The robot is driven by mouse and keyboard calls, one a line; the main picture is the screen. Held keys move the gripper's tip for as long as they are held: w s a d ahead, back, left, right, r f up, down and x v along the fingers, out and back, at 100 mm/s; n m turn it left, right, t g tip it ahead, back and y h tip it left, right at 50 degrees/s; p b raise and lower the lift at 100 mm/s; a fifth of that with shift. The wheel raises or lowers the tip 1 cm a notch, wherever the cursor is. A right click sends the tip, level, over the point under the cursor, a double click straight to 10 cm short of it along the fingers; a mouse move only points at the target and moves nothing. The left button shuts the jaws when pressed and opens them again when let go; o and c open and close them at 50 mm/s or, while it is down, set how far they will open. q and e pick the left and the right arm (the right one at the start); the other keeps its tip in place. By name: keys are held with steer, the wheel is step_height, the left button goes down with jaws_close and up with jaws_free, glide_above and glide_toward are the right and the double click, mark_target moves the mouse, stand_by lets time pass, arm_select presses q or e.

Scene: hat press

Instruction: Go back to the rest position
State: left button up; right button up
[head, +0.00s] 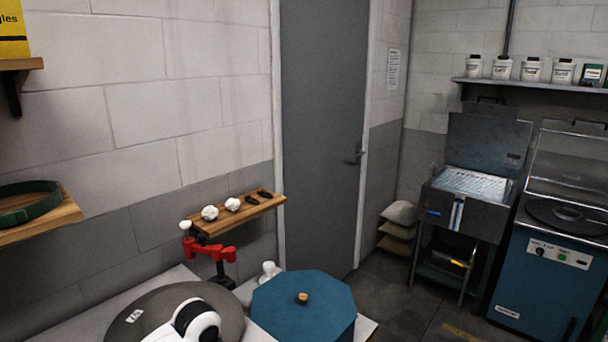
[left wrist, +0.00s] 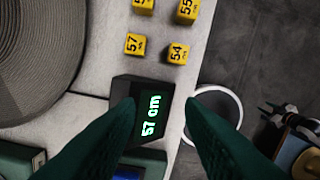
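My left gripper (left wrist: 160,104) shows in the left wrist view as two dark green fingers, spread apart with nothing held between them. Beyond the fingertips is a black display box (left wrist: 122,90) with a lit green "57 cm" reading; the fingers partly cover it. I cannot tell the height of the fingers above it. In the head view a white and black part of my arm shows at the bottom edge, over a grey round disc (head: 225,299). Neither gripper's fingers show in the head view, and my right gripper is in neither view.
Yellow numbered blocks (left wrist: 135,44) stand on the light table beside a ribbed grey round piece (left wrist: 40,60). A white-rimmed round container (left wrist: 233,95) is beyond the table edge. A blue octagonal box (head: 300,315) and red clamp (head: 205,248) are near the disc.

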arm_select(q)
steer(key=s+d+f+t+h, duration=0.1)
steer(key=s+d+f, duration=0.2)
steer(key=s, duration=0.3)
steer(key=s+d+f+t+h, duration=0.1)
steer(key=s+d+f, duration=0.2)
steer(key=s, duration=0.4)
steer(key=s+a+r+n+t+y, duration=0.15)
steer(key=s+a+n, duration=0.25)
steer(key=s+a, duration=0.65)
step_height(320, 180, down, 28)
steer(key=s+d+r+g+b, duration=0.1)
steer(key=s+g+b, duration=0.1)
steer(key=s+a+f+b, duration=0.1)
steer(key=s+a+f, duration=0.1)
steer(key=s+f, duration=1.5)
step_height(320, 180, down, 2)
steer(key=shift+s+a+f+m+g+y+b, duration=0.15)
steer(key=shift+a+m+g+y+b, duration=0.2)
steer(key=shift+y+b, duration=0.1)
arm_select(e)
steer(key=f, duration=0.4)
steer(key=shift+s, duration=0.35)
